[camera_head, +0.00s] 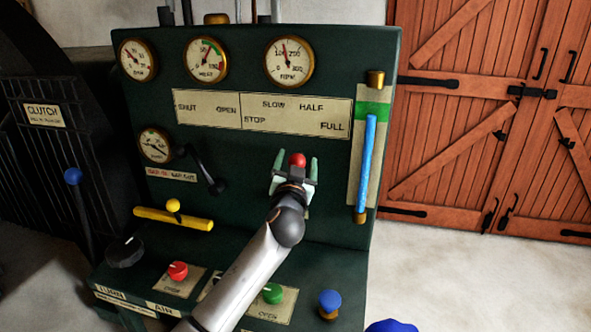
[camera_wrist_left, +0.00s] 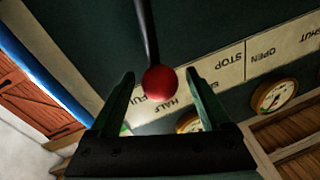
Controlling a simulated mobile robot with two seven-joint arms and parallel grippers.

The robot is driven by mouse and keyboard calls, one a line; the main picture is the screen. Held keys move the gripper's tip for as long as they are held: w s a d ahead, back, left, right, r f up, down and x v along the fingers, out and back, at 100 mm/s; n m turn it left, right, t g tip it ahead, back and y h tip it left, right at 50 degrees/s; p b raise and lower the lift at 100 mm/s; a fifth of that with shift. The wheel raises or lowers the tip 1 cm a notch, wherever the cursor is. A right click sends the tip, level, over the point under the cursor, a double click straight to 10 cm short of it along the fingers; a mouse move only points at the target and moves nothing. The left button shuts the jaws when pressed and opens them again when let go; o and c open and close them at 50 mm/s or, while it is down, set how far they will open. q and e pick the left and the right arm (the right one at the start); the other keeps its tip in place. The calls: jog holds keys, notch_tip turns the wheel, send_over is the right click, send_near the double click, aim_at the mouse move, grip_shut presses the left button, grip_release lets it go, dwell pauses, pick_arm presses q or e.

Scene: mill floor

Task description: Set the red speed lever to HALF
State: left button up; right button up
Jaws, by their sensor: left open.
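The red speed lever's round knob (camera_head: 297,159) shows in front of the dark green panel, below the speed plate (camera_head: 285,121) marked STOP, SLOW, HALF and FULL. My left gripper (camera_head: 294,164) is open, with its fingers either side of the knob. In the left wrist view the red knob (camera_wrist_left: 160,82) sits between the two open green fingers (camera_wrist_left: 160,75), with gaps on both sides. Its dark rod (camera_wrist_left: 147,30) runs to the top edge. The knob partly covers the plate near FULL and HALF; which mark the lever stands at I cannot tell. My right gripper is not in view.
A blue rod (camera_head: 366,165) stands right of the lever. A black lever (camera_head: 203,170) is to its left. Below are a yellow bar (camera_head: 172,218), a red knob (camera_head: 177,271), a green knob (camera_head: 272,293) and a blue knob (camera_head: 329,301). Gauges line the panel's top.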

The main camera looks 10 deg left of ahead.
pick_arm(q)
jog(key=s+d+f+b, duration=0.1)
jog(key=s, duration=1.1)
jog(key=shift+s+d, duration=0.15)
jog(key=shift+d, duration=0.05)
